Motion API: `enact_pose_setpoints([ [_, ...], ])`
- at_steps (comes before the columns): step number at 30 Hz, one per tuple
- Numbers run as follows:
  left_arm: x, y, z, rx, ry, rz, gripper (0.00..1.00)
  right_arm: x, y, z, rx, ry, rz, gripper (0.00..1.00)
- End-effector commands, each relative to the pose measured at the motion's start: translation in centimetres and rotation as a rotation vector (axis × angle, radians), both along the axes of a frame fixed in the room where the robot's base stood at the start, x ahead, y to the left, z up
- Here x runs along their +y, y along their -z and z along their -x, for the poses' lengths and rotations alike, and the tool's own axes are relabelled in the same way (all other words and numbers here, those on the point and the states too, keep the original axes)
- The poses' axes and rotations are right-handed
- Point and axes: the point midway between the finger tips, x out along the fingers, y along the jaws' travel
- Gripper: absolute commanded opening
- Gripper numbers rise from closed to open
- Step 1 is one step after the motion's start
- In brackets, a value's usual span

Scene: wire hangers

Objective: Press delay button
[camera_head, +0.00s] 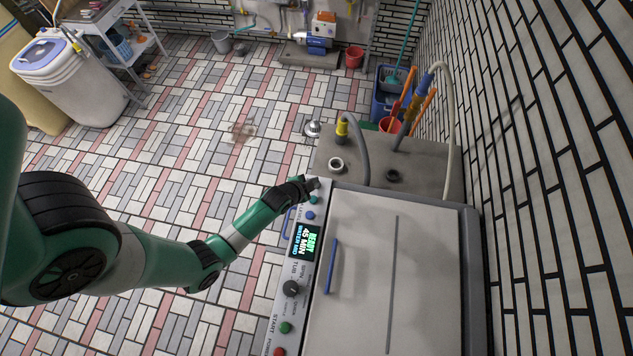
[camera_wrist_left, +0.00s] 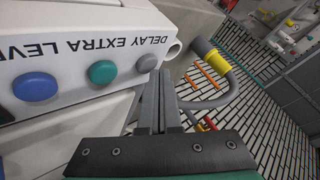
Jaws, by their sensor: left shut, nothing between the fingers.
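The washing machine's control panel (camera_head: 301,234) runs along the left edge of its top. In the left wrist view, the grey button (camera_wrist_left: 147,62) sits by the word DELAY, which appears upside down. A teal button (camera_wrist_left: 102,72) is by EXTRA and a blue button (camera_wrist_left: 36,86) is farther left. My left gripper (camera_head: 311,184) is shut and empty at the panel's far end. In the left wrist view its fingertips (camera_wrist_left: 158,78) are right beside the grey button; I cannot tell whether they touch it. The head view does not show the grey button clearly. My right gripper is not in view.
The panel's display (camera_head: 305,242) reads READY 45 MIN. A dark knob (camera_head: 291,288) and a green button (camera_head: 285,327) lie nearer. A grey block with hoses (camera_head: 432,178) stands behind the machine, and a brick wall (camera_head: 540,150) is on the right. The tiled floor at left is mostly clear.

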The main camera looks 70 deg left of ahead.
Motion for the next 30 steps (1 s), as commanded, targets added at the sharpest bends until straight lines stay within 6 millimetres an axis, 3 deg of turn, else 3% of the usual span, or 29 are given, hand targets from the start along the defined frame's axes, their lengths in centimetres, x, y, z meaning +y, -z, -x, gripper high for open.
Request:
enact_pose_setpoints([
  [19, 0.0, 0.85, 0.0, 0.0, 0.0, 0.0, 0.0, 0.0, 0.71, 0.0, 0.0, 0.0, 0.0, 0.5],
  [30, -0.01, 0.37, 0.02, 0.001, 0.0, 0.001, 0.0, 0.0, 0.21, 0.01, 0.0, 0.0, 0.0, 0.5],
])
